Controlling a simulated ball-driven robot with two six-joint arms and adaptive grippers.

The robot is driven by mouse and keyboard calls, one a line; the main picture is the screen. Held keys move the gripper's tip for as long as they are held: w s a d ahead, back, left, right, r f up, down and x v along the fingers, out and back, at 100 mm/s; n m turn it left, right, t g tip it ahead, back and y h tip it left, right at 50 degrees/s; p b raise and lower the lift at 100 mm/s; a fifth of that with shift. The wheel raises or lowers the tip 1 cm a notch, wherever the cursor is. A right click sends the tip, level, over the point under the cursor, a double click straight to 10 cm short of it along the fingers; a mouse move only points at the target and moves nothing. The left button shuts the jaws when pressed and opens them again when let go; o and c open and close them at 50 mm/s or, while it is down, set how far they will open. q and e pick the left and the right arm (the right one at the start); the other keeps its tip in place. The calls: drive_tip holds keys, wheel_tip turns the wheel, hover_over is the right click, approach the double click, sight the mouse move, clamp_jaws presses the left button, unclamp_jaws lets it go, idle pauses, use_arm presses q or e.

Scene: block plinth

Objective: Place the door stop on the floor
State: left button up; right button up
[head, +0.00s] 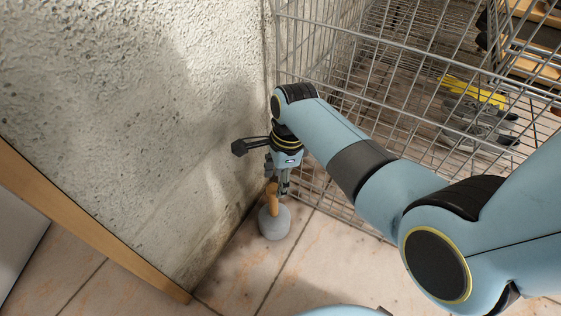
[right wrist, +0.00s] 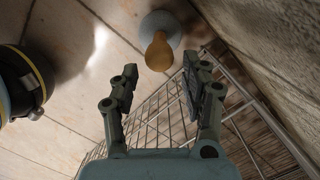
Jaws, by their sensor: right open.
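The door stop has a round grey base (head: 275,222) and a tan, knob-like handle (head: 272,196). It appears to stand upright on the tiled floor (head: 240,268), close to the foot of the concrete wall. My right gripper (head: 278,187) points down at it from above. In the right wrist view the jaws (right wrist: 159,72) are open and spread to either side of the handle's line. The handle (right wrist: 158,53) lies just beyond the fingertips, with clear space on both sides, and the base (right wrist: 160,27) is behind it. My left gripper is not in view.
A rough concrete wall (head: 130,110) rises to the left, with a wooden edge strip (head: 90,222) at lower left. A wire cage (head: 420,70) stands close to the right of the gripper. A yellow and grey item (head: 474,93) lies beyond its wires. Open floor lies in front.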

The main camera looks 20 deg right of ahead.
wheel_tip(320, 180, up, 3)
drive_tip(key=shift+d+p, duration=0.15)
drive_tip(key=shift+p, duration=0.55)
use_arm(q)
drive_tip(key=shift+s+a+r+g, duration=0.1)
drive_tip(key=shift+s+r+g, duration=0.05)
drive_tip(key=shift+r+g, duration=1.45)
use_arm(e)
drive_tip(key=shift+s+d+r, duration=0.1)
drive_tip(key=shift+r, duration=0.25)
drive_tip(key=s+d+r+n+t+h, duration=0.1)
drive_tip(key=s+d+n+t, duration=0.1)
drive_tip(key=s+d+n, duration=0.4)
drive_tip(key=s+d+r+n+t+h, duration=0.15)
drive_tip(key=s+n, duration=0.25)
drive_tip(key=s, duration=0.4)
drive_tip(key=s+d+r+n+t, duration=0.2)
drive_tip(key=s+r+n, duration=0.6)
drive_tip(key=r+n, duration=0.2)
drive_tip(key=shift+s+r+y, duration=0.3)
drive_tip(key=shift+s+y, duration=0.1)
drive_tip(key=shift+y, duration=0.05)
